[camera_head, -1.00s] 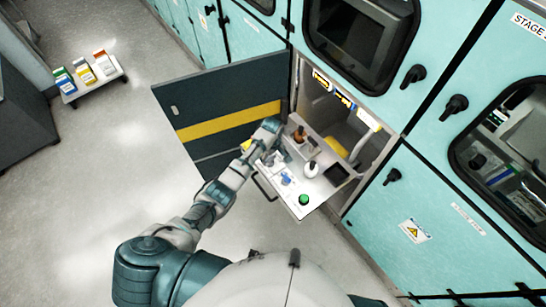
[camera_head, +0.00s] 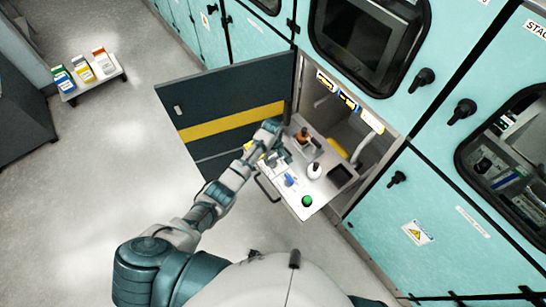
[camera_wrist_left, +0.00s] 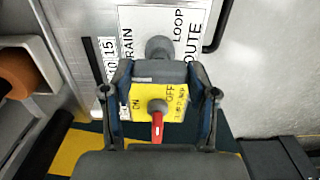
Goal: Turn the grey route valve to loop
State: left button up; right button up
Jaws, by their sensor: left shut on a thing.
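The grey route valve (camera_wrist_left: 158,47) shows in the left wrist view, with a round hub on a white label plate (camera_wrist_left: 135,18) lettered DRAIN, LOOP and ROUTE. A wide grey bar in front of the hub lies between the fingers of my left gripper (camera_wrist_left: 160,74), which is shut on it. I cannot tell which word the valve points to. A yellow ON/OFF plate (camera_wrist_left: 173,103) with a red lever (camera_wrist_left: 157,125) shows between the fingers. In the head view my left gripper (camera_head: 270,133) is at the open cabinet's left side; the valve is hidden there. My right gripper is not in view.
A low stand with boxes (camera_head: 85,70) is far left; floor between is clear.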

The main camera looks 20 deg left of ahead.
pick_arm(q)
jog(key=shift+s+d, duration=0.1)
jog(key=shift+m+p, duration=0.35)
jog(key=shift+m, duration=0.05)
jog(key=m+p, duration=0.2)
jog(key=shift+r+m, duration=0.15)
jog(key=shift+m, duration=0.25)
jog(key=m+p, duration=0.1)
jog(key=m, duration=0.2)
jog(key=shift+m+p, duration=0.3)
jog(key=m+p, duration=0.1)
jog(key=m, duration=0.9)
jog(key=shift+p, duration=0.35)
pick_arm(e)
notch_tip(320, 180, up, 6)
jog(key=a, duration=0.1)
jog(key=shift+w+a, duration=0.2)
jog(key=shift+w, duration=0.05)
pick_arm(q)
jog(key=shift+m, duration=0.5)
